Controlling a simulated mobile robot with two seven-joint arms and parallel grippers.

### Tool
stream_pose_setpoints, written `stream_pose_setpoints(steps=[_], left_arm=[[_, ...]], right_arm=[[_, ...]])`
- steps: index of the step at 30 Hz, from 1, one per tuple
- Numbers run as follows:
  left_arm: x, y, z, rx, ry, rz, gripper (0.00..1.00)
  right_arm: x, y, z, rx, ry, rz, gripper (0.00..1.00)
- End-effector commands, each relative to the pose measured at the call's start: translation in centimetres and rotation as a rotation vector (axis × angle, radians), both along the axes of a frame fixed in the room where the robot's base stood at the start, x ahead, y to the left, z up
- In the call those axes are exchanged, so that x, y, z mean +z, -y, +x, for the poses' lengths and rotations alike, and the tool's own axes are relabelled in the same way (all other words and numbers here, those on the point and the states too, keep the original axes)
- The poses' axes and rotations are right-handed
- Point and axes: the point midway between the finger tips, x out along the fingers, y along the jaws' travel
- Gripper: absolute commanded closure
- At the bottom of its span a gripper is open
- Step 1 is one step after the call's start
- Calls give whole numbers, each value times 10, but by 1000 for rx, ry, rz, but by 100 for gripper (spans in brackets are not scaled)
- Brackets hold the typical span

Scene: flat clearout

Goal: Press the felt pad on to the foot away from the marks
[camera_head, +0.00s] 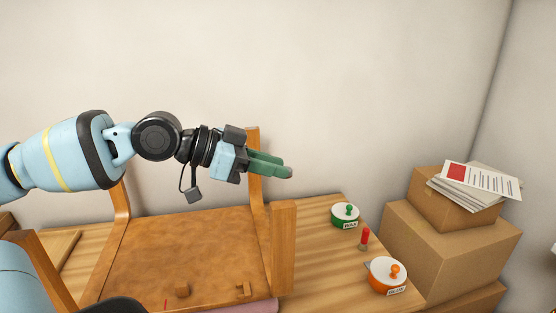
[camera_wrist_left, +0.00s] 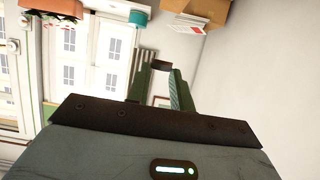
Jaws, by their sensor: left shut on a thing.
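My left gripper (camera_head: 284,170) is shut on a small dark piece, apparently the felt pad (camera_head: 289,172), at its fingertips. The dark pad (camera_wrist_left: 161,63) shows between the fingertips in the left wrist view. A wooden chair lies upside down with its brown underside (camera_head: 185,245) up and its legs raised. The front right leg (camera_head: 284,245) stands below the fingertips. A thin red mark (camera_head: 165,304) shows at the near edge. My right gripper is out of view.
Cardboard boxes (camera_head: 455,240) with papers (camera_head: 480,182) are at right.

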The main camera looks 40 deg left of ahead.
Motion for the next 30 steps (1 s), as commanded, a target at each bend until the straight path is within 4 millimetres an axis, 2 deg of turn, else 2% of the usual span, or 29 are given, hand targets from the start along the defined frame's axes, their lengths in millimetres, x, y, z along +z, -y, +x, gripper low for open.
stream_pose_setpoints(steps=[3,9,30], left_arm=[[0,0,0,0,0,0,98],[1,-1,-1,4,-1,-3,98],[-46,-1,-1,4,-3,-3,98]], right_arm=[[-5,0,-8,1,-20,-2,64],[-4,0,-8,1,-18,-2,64],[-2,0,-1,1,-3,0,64]])
